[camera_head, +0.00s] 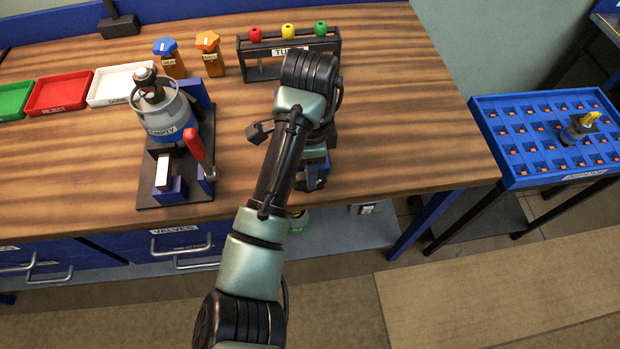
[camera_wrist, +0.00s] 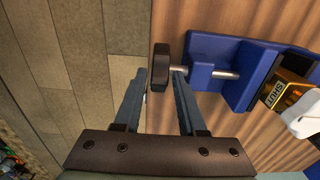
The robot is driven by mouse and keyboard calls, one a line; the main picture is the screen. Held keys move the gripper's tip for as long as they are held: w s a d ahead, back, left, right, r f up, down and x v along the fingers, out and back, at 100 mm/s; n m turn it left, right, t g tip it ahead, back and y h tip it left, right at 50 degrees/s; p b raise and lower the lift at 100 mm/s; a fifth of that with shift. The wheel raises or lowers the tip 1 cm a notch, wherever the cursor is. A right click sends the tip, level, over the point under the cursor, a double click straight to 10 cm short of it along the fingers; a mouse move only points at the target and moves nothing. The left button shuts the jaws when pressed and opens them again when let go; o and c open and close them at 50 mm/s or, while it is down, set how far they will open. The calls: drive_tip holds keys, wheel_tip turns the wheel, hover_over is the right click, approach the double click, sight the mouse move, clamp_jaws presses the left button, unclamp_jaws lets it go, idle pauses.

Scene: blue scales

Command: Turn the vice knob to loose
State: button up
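The vice knob (camera_wrist: 160,66) is a dark disc on a metal screw in the wrist view. The screw runs right into the blue vice (camera_wrist: 215,62) at the bench's edge. My gripper (camera_wrist: 160,72) is open, with one finger to each side of the knob in the picture. Narrow gaps seem to show, so I cannot tell of any contact. The right finger covers part of the screw near the knob. In the head view my arm hides most of the vice, and the knob cannot be made out clearly.
A rack (camera_head: 262,70) with coloured knobs is behind my arm. The bench's right part is clear.

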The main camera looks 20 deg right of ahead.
drive_tip(key=shift+f, duration=2)
clamp_jaws()
